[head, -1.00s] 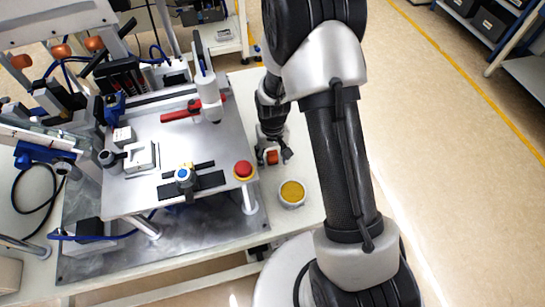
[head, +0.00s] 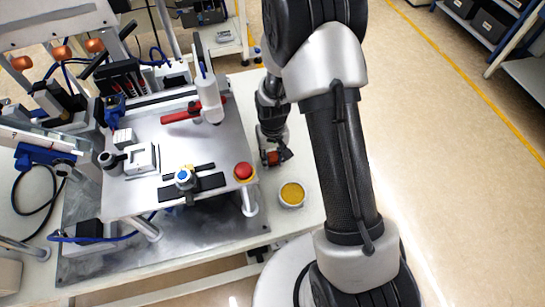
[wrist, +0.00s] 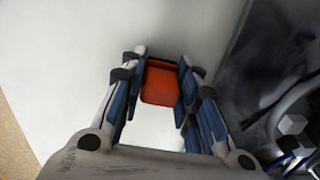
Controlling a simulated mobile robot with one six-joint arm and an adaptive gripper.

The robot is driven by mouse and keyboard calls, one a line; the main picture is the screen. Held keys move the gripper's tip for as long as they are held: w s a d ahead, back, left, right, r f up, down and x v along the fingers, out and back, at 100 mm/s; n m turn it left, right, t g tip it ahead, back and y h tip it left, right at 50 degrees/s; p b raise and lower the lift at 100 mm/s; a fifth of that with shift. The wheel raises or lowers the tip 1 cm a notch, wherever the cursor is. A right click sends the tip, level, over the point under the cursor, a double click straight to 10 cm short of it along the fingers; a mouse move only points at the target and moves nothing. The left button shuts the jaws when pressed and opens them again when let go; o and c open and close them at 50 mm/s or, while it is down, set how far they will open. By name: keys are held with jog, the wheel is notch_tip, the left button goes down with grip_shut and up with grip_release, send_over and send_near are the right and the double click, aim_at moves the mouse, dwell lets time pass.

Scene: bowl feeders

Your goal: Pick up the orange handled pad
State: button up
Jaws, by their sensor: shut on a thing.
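The orange handled pad (wrist: 160,84) shows in the wrist view between the two fingers of my gripper (wrist: 160,75), near the fingertips. My gripper is shut on it, with a blue-lined finger on each side. In the head view the pad (head: 273,158) is a small orange patch at my gripper (head: 274,157), over the white table just right of the raised metal plate. The fingers and wrist partly hide it there. I cannot tell whether the pad touches the table.
A white cup with yellow contents (head: 291,194) stands on the table in front of my gripper. A red push button (head: 243,171) sits on the corner of the metal plate (head: 215,150), close on the left. The white table (head: 300,150) is bare to the right.

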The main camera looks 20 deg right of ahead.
aim_at(272, 153)
notch_tip(272, 153, up, 20)
jog(key=p, duration=0.6)
jog(key=shift+f, duration=0.15)
jog(key=o, duration=0.6)
jog(key=shift+c, duration=0.2)
jog(key=c, duration=0.4)
